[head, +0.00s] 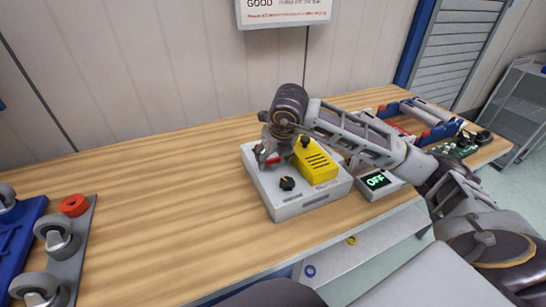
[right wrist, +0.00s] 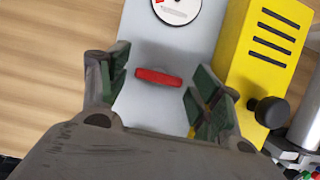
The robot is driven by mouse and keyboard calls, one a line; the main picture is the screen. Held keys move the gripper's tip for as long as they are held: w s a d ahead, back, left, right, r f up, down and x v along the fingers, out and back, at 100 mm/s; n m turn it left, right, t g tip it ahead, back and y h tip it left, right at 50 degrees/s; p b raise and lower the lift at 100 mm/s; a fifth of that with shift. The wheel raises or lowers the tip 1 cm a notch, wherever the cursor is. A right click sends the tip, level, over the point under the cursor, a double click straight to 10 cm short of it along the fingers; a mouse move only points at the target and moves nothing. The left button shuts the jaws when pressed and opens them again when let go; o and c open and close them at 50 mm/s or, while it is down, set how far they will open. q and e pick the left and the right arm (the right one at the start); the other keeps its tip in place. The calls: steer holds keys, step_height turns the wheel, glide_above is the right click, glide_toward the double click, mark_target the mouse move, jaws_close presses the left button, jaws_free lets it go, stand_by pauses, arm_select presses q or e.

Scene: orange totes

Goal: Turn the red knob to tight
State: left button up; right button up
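The red knob (right wrist: 158,76) is a short red bar on the grey top of a control box (right wrist: 145,112). In the right wrist view it lies nearly crosswise, tilted slightly down to the right. My right gripper (right wrist: 160,88) is open, with one green-padded finger on each side of the knob and gaps between them. I cannot tell how far above the box the fingertips are. In the head view my right gripper (head: 268,155) points down at the back left of the box (head: 310,204), mostly covering the red knob (head: 273,159). My left gripper is not in view.
A yellow slotted block (head: 318,167) stands on the box beside the gripper, with a black knob (head: 287,183) in front. A white dial (right wrist: 178,8) shows near the red knob.

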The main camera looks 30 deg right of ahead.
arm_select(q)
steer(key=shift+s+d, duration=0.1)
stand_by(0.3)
arm_select(e)
steer(key=v, duration=1.2)
steer(key=shift+r, duration=0.1)
stand_by(0.5)
arm_select(q)
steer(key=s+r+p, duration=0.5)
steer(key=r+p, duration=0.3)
steer(key=p, duration=0.2)
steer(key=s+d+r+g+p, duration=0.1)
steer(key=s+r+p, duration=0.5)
steer(key=p, duration=0.5)
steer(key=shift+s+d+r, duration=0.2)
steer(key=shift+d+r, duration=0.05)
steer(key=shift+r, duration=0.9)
arm_select(e)
step_height(320, 180, up, 21)
arm_select(q)
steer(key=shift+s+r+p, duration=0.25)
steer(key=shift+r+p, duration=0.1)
steer(key=shift+p, duration=0.2)
arm_select(e)
steer(key=shift+r, duration=0.35)
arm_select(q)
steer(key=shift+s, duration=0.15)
